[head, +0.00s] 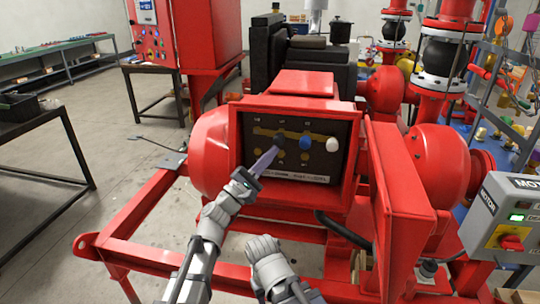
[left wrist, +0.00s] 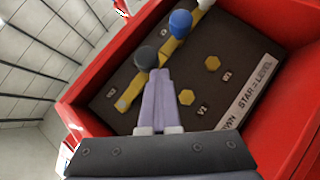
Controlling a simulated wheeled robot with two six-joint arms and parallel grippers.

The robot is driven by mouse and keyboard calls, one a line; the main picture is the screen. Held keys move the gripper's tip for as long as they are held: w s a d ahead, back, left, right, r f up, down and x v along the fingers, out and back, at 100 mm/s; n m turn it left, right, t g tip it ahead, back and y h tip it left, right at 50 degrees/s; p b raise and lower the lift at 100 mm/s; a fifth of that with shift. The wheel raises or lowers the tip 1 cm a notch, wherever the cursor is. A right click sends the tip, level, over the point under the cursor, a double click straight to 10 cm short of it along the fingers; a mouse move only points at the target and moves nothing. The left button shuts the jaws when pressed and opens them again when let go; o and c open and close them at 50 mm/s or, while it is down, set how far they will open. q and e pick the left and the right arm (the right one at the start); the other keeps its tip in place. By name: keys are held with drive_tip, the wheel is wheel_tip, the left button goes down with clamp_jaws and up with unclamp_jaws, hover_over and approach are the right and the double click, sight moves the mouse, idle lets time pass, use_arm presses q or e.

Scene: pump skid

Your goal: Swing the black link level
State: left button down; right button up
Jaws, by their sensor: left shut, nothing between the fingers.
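The black knob (head: 279,138) of the black link stands on a dark panel (head: 325,162) inside a red open box. In the left wrist view the black knob (left wrist: 146,57) sits by a yellow bar (left wrist: 128,95) that runs down-left from it. This bar looks roughly in line with the bar by the blue knob (left wrist: 180,22); its exact tilt is partly hidden. My left gripper (head: 270,155) is shut and empty, its purple fingertips (left wrist: 158,75) just below the black knob. I cannot tell whether they touch it.
A white knob (head: 332,145) stands right of the blue one. Yellow hexagonal pieces (left wrist: 212,63) sit below the row. The red box rim (head: 240,145) walls in the panel. An opened red door (head: 400,200) stands at right, and a grey motor box (head: 510,215) beyond it.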

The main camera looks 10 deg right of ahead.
use_arm(q)
drive_tip(key=shift+s+f, duration=0.1)
drive_tip(key=d+f+b+v, duration=0.1)
drive_tip(key=b+v, duration=0.5)
drive_tip(key=v, duration=0.3)
drive_tip(key=shift+s+f, duration=0.4)
drive_tip(key=shift+s, duration=0.1)
drive_tip(key=shift+d, duration=0.1)
